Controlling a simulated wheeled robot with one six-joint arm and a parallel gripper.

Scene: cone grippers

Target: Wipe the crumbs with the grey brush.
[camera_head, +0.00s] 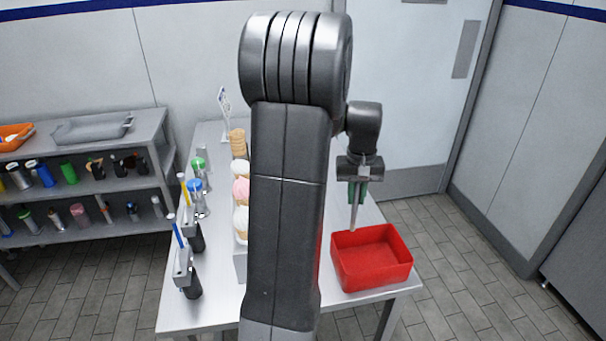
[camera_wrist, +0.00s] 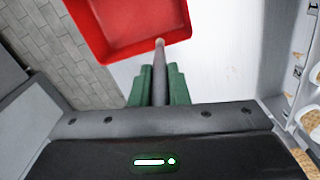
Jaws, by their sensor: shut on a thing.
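My gripper (camera_head: 358,192) hangs over the right side of the metal table, behind the red bin. Its green fingers are shut on the slim grey brush (camera_head: 359,216), which points down. In the wrist view the brush (camera_wrist: 160,70) runs out between the green fingers (camera_wrist: 160,84), its rounded end near the red bin's edge. I cannot make out bristles, or whether the end touches the table. No crumbs can be made out; my arm hides the middle of the table.
The red bin (camera_head: 373,284) stands at the table's (camera_head: 214,318) right front corner; it also shows in the wrist view (camera_wrist: 125,50). Ice cream cones (camera_head: 240,190) stand left of my arm. Holders with blue (camera_head: 177,232) and yellow (camera_head: 183,188) sticks line the left edge. Shelves (camera_head: 85,190) stand left.

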